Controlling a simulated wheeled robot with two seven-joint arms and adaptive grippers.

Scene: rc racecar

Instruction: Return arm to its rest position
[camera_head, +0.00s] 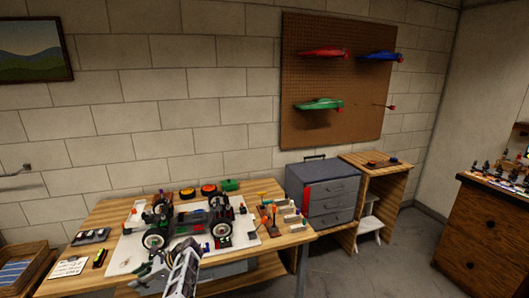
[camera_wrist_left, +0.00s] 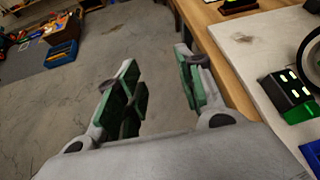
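My left gripper (camera_head: 150,270) is at the front edge of the workbench (camera_head: 115,262) in the head view, in front of the RC car chassis. In the left wrist view its two green-padded fingers (camera_wrist_left: 160,75) are apart with only bare floor between them, so it is open and empty. The chassis (camera_head: 190,222) stands on a white board on the bench, with its black, white-hubbed wheels showing. It is apart from the gripper. My right gripper is in neither view.
Screwdrivers (camera_head: 267,210) stand at the bench's right side, with orange-ringed wheels (camera_head: 208,189) at the back. A grey drawer cabinet (camera_head: 330,187) stands right of the bench. Car bodies hang on a pegboard (camera_head: 335,75). Open floor (camera_head: 385,265) lies at the front right.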

